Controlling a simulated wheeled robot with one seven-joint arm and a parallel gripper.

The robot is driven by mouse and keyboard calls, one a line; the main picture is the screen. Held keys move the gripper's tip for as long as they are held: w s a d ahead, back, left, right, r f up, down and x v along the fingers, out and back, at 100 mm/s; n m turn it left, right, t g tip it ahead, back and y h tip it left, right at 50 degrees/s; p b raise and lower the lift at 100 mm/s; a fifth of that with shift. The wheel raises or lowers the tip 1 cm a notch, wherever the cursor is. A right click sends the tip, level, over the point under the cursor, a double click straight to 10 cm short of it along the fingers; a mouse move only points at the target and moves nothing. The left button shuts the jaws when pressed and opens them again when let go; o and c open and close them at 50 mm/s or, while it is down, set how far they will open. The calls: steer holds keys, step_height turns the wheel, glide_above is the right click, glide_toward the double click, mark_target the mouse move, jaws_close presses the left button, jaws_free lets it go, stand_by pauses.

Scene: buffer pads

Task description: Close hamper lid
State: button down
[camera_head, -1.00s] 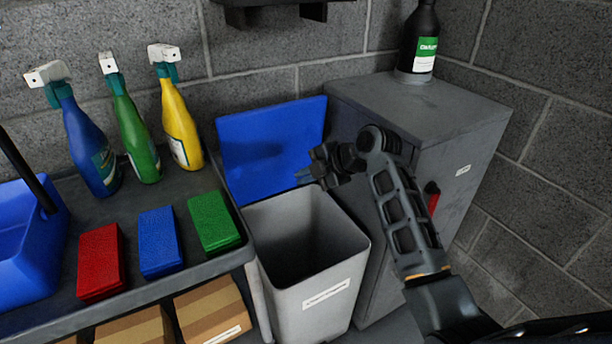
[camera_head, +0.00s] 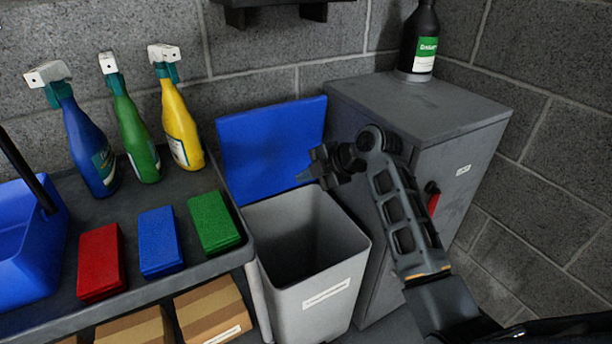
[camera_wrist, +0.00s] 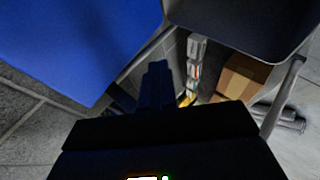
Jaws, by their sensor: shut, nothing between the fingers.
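The grey hamper (camera_head: 330,296) stands between the cart and the cabinet, with its mouth open. Its blue lid (camera_head: 262,150) stands upright at the back of the bin, against the wall side. My gripper (camera_head: 302,176) is shut and empty, in front of the lid's right part and above the bin's back rim. My gripper's fingers (camera_wrist: 157,80) are together, below and between the two; contact with the lid cannot be told.
A grey cabinet (camera_head: 440,110) with a dark bottle (camera_head: 421,40) on top stands close on the right, behind my arm. The cart (camera_head: 190,280) on the left holds spray bottles (camera_head: 180,125) and red, blue and green pads (camera_head: 212,222). Boxes (camera_head: 212,310) sit on its lower shelf.

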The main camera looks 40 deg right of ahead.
steer(key=c, duration=0.9)
jaws_free()
steer(key=shift+c, duration=0.2)
steer(key=v, duration=0.7)
steer(key=shift+s+r, duration=0.3)
